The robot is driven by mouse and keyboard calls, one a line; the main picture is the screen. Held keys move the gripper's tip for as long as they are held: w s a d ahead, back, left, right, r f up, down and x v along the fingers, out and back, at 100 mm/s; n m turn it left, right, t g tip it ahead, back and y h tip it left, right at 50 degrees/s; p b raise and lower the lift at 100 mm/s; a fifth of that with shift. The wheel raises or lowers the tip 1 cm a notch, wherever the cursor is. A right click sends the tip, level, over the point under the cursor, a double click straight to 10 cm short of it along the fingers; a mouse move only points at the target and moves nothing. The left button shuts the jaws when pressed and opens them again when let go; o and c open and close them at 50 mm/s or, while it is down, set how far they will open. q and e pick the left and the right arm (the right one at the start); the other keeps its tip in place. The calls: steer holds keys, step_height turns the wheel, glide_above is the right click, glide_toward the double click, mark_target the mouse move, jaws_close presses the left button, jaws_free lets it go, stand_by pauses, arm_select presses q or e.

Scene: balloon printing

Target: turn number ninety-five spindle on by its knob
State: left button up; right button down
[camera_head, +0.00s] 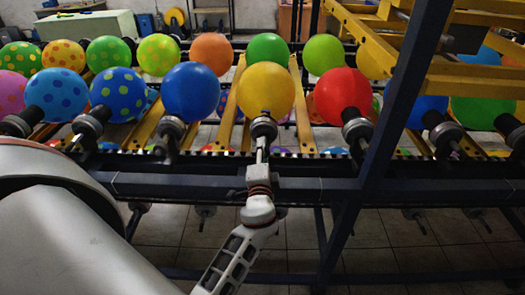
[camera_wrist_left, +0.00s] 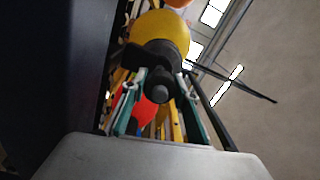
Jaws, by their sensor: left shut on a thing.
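A yellow balloon (camera_head: 266,91) sits on a spindle with a dark round knob (camera_head: 263,128) in the front row. My left gripper (camera_head: 261,150) reaches up to this knob from below in the head view. In the left wrist view its teal fingers flank the black knob (camera_wrist_left: 160,92), with the yellow balloon (camera_wrist_left: 160,32) behind it. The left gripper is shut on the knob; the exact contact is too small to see. No number is readable on the spindle. My right gripper is not in view.
A blue balloon (camera_head: 190,92) and a red balloon (camera_head: 342,94) are on neighbouring spindles. A dark horizontal rail (camera_head: 150,188) runs below the row. A dark slanted post (camera_head: 386,130) stands right of my gripper. Yellow frame beams (camera_head: 465,82) are at upper right.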

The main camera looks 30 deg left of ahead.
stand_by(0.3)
arm_select(q)
steer(key=o, duration=1.1)
